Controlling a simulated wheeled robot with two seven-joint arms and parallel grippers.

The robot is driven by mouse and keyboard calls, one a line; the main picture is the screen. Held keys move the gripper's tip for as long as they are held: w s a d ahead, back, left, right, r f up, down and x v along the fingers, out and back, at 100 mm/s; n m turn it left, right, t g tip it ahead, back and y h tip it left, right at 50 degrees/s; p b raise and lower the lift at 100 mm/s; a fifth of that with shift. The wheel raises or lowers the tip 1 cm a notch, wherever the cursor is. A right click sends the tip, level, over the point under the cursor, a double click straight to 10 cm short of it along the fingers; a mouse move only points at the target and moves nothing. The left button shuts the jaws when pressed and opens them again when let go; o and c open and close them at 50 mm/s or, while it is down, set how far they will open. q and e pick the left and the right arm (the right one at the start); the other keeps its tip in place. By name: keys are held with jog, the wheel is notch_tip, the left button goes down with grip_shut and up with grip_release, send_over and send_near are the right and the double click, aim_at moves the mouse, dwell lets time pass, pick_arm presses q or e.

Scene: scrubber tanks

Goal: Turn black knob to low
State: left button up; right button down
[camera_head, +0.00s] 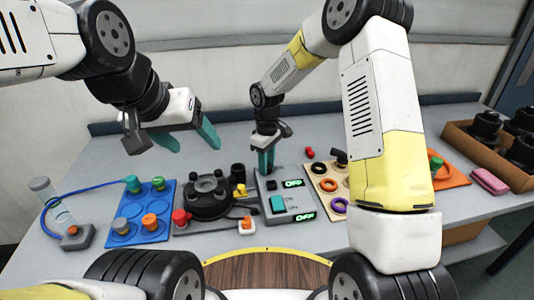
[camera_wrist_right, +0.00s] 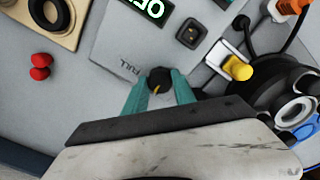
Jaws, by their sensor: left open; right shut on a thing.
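The black knob (camera_wrist_right: 159,79) sits on a grey control box (camera_wrist_right: 130,45) in the right wrist view. My right gripper (camera_wrist_right: 159,90) is shut on the knob, with one teal finger on each side. In the head view my right gripper (camera_head: 266,162) reaches down to the back of the control box (camera_head: 300,204), and its fingers hide the knob. My left gripper (camera_head: 188,142) is open and empty, raised above the table at the left. No "low" label is readable.
The box carries a teal switch (camera_head: 278,203) and two green OFF displays. A black round fixture (camera_head: 207,195) and a blue board with knobs (camera_head: 140,215) stand to its left. A beige board with rings (camera_head: 330,185) is at its right. Two red pieces (camera_wrist_right: 40,66) lie behind it.

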jog(key=c, duration=1)
grip_release()
jog(key=shift+c, duration=0.2)
jog(key=shift+r, duration=3.9)
